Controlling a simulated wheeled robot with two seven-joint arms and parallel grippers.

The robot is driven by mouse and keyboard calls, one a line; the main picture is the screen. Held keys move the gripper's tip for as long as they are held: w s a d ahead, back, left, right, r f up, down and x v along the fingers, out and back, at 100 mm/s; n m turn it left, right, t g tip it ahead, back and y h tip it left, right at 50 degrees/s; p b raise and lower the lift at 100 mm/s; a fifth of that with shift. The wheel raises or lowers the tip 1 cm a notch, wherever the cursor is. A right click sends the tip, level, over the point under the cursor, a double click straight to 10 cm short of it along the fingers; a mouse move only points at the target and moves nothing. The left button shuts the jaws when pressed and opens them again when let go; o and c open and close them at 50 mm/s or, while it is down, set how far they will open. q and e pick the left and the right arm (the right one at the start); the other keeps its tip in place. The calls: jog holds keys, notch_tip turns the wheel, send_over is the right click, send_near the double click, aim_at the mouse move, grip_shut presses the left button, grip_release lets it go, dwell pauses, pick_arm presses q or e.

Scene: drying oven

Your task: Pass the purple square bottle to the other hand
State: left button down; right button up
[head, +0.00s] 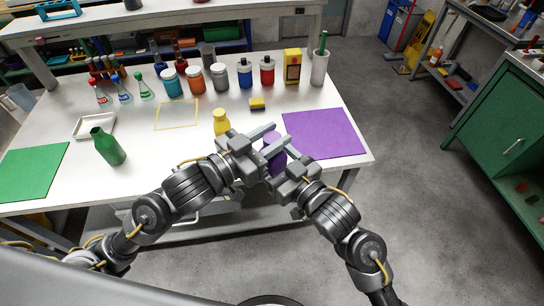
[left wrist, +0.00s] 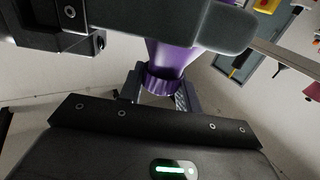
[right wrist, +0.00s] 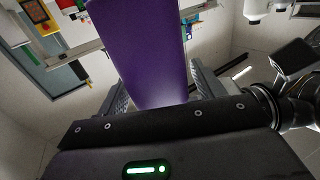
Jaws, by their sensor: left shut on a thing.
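The purple square bottle (head: 274,157) is held in the air off the table's front edge, between my two grippers. My left gripper (head: 268,140) is shut on it; the left wrist view shows the bottle's narrower round end (left wrist: 162,82) between the fingers. My right gripper (head: 282,158) has its fingers on either side of the body; in the right wrist view the wide purple body (right wrist: 150,55) lies between them. I cannot tell whether the right fingers touch it. A dark grey block covers part of the bottle in the left wrist view.
A purple mat (head: 325,133) lies on the table at right, a green mat (head: 32,172) at left. A yellow bottle (head: 221,122) stands close behind my left gripper. Several jars line the back.

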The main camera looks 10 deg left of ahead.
jog(key=c, duration=0.7)
pick_arm(q)
jog(key=c, duration=0.9)
grip_release()
pick_arm(e)
jog(key=shift+c, duration=0.4)
